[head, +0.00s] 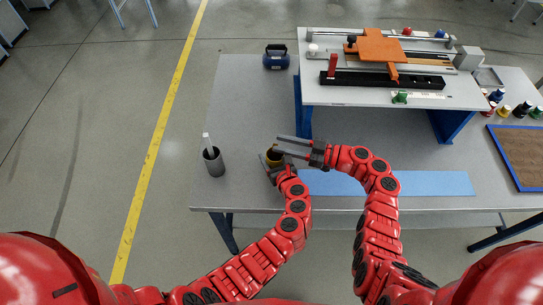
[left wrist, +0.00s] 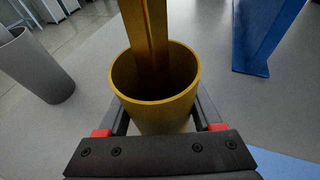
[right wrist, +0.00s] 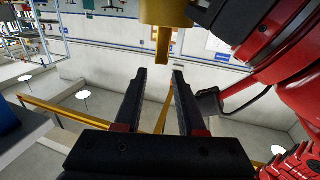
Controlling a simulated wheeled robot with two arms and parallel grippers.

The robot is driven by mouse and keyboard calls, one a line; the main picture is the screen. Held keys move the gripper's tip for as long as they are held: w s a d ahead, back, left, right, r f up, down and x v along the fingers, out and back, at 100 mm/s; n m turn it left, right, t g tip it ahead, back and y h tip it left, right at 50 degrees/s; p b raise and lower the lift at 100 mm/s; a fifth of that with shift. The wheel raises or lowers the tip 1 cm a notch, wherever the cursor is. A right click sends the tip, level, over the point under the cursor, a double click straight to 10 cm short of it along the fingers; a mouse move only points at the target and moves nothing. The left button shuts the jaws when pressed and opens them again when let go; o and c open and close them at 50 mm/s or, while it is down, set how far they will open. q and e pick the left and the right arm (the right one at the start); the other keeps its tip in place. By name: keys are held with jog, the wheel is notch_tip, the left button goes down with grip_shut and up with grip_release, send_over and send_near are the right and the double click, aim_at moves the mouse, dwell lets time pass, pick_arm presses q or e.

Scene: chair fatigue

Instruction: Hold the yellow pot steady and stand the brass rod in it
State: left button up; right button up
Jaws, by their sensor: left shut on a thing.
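The yellow pot (head: 272,158) stands near the front edge of the grey table. My left gripper (head: 267,160) is shut on it, with a finger on each side in the left wrist view, where the pot (left wrist: 155,95) looks open-topped. The brass rod (left wrist: 148,35) stands in the pot there, its lower end inside; whether it touches the bottom is hidden. My right gripper (head: 279,145) is open and empty beside the pot's top. In the right wrist view, which appears upside down, the rod (right wrist: 162,50) sticks out of the pot (right wrist: 165,12) beyond the open fingers, apart from them.
A grey cup (head: 214,162) with a pale stick stands to the left. A blue mat (head: 400,184) lies to the right. A raised bench (head: 330,95) with an orange-topped rig stands behind. A dark blue box (head: 276,57) sits at the back. The table's left part is mostly clear.

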pick_arm(q)
jog(key=shift+r, duration=0.1)
pick_arm(e)
jog(key=v, duration=1.1)
jog(key=shift+d, duration=0.4)
jog(key=shift+s, duration=0.1)
pick_arm(q)
jog(key=o, duration=1.5)
